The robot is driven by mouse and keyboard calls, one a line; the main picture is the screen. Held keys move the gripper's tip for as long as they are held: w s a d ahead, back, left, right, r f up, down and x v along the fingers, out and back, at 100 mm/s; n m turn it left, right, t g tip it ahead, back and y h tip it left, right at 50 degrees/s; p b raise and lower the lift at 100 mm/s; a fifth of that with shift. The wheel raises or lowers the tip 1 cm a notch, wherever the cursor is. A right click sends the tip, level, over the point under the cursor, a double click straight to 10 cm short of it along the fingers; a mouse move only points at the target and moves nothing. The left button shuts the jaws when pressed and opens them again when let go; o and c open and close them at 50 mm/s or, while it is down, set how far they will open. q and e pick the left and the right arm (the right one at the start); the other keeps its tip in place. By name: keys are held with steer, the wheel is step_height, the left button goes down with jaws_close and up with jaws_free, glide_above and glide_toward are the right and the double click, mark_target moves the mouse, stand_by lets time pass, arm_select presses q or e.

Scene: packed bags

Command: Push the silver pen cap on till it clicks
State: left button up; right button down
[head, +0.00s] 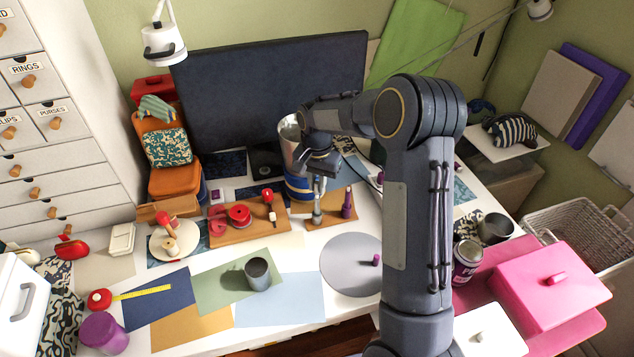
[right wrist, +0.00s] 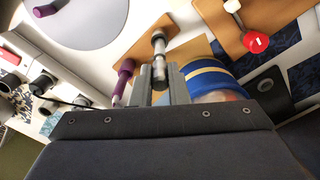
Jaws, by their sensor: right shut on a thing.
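A silver pen stands upright on a small wooden board (head: 340,215), its lower end in a grey round foot (head: 317,219). Its silver cap (right wrist: 160,70) is at the upper end, between the fingers of my right gripper (head: 320,180). My right gripper is shut on the cap from above; the fingers also show in the right wrist view (right wrist: 161,88). The fingers hide part of the cap, and I cannot tell whether a gap is left below it. My left gripper is not in view.
A purple pen (head: 347,202) stands close beside on the same board. A blue-banded pot (head: 298,187) is right behind. A wooden board with red things (head: 262,231) lies left. A grey round mat (head: 350,262) in front is mostly clear.

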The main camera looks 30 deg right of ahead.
steer(key=shift+f+b, duration=0.65)
steer(key=shift+f, duration=0.3)
steer(key=c, duration=1.3)
jaws_free()
